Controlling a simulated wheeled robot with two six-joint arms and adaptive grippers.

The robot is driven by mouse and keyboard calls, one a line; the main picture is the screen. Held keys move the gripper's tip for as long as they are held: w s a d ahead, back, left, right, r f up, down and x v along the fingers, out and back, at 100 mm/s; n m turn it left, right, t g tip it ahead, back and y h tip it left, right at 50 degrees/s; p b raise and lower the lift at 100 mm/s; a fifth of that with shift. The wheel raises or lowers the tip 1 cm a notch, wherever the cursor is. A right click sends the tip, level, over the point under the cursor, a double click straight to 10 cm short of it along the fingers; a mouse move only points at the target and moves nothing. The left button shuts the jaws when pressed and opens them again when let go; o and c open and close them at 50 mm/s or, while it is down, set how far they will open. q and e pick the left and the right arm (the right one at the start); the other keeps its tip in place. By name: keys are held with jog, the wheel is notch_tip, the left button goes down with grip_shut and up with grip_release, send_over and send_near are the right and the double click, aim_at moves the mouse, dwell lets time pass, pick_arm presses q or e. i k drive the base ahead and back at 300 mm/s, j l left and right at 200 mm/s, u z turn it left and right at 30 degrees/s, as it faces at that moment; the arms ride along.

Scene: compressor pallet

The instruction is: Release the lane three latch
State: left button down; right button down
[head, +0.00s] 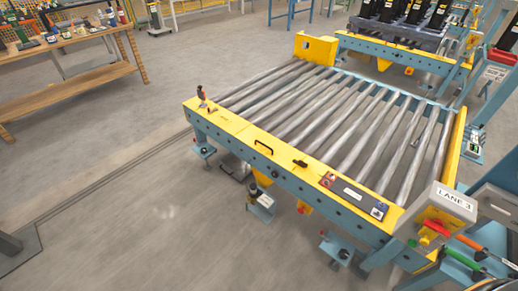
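The lane three sign (455,197), a pale plate reading LANE 3, sits on a grey box at the lower right corner of a roller conveyor. Just below it are a short red handle (437,229) and a yellow part (426,238); either may belong to the latch, but I cannot tell its state. The roller conveyor (335,110) has a yellow frame, blue legs and bare metal rollers. Neither of my grippers shows in the head view.
Longer green and orange handles (468,260) crowd the lower right corner. A second conveyor with dark cylinders (405,15) stands behind. A wooden workbench (70,45) with bottles is at the upper left. The grey floor (130,200) at left is mostly clear.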

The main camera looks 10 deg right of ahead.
aim_at(300, 163)
jog(key=i+j, duration=0.2)
jog(key=j, duration=0.2)
jog(key=i+j, duration=0.25)
jog(key=j, duration=0.15)
jog(key=i+j+z, duration=0.1)
jog(key=j, duration=0.3)
jog(key=i, duration=0.1)
